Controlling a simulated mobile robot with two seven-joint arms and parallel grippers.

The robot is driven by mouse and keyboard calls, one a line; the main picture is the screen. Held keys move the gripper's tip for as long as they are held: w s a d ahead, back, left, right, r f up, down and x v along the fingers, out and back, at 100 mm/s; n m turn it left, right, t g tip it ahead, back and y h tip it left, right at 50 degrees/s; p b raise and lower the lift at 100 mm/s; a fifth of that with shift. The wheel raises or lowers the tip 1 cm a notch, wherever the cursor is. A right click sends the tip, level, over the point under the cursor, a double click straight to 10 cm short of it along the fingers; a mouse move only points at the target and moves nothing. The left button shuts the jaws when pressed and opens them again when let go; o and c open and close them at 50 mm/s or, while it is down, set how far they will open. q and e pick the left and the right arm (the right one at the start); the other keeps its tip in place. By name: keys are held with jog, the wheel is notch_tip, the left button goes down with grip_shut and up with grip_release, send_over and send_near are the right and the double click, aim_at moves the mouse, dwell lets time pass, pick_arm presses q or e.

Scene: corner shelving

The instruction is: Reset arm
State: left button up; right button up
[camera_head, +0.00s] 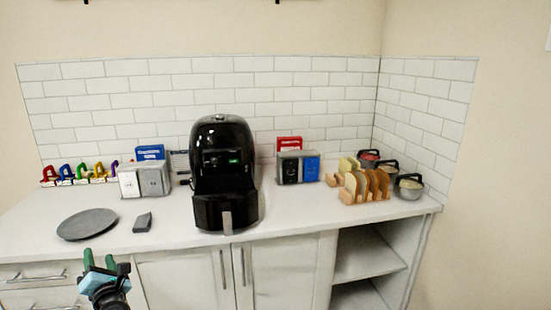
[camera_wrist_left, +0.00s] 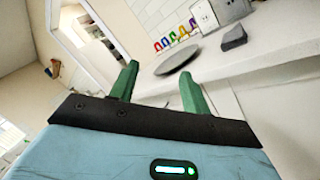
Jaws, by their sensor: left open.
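My left gripper (camera_head: 100,262) is low at the left in the head view, in front of the counter's front edge. Its two green fingers are apart with nothing between them. In the left wrist view the open fingers (camera_wrist_left: 158,88) point toward the counter and a dark round plate (camera_wrist_left: 178,60). My right gripper is in neither view.
The white counter (camera_head: 290,218) holds the grey plate (camera_head: 88,224), a small dark block (camera_head: 143,222), a black air fryer (camera_head: 224,170) with its drawer out, a wooden rack of bread slices (camera_head: 364,187) and metal pots (camera_head: 408,186). Open shelves (camera_head: 365,255) are below right.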

pick_arm(q)
jog(key=w+d+r+m+t+h, duration=0.1)
jog(key=w+d+m+t+h, duration=0.15)
jog(key=d+m+h, duration=0.6)
jog(key=w+d+r+m+t+h, duration=0.1)
jog(key=w+d+m+t+h, duration=0.2)
jog(key=m, duration=1.1)
notch_tip(320, 180, down, 6)
jog(key=d+r+m+g+h, duration=0.1)
jog(key=d+m+g+h, duration=0.15)
jog(key=m, duration=0.75)
jog(key=s+d+f+m+g, duration=0.25)
jog(key=s+f, duration=0.35)
jog(key=f, duration=0.3)
jog(key=s+d+f+m+g, duration=0.1)
jog(key=s+f+m+g, duration=0.15)
jog(key=s+f, duration=0.5)
jog(key=s+d+f+g, duration=0.1)
jog(key=s+d+f, duration=0.2)
jog(key=s, duration=0.8)
jog(key=s+d+f+g+h, duration=0.1)
jog(key=s+d+f, duration=0.2)
jog(key=s, duration=0.8)
jog(key=s+d+f+g, duration=0.2)
jog(key=s+d, duration=0.4)
jog(key=s, duration=0.5)
jog(key=shift+f+n+h, duration=0.35)
jog(key=shift+f+h, duration=0.05)
jog(key=shift+f, duration=0.2)
jog(key=shift+w, duration=0.1)
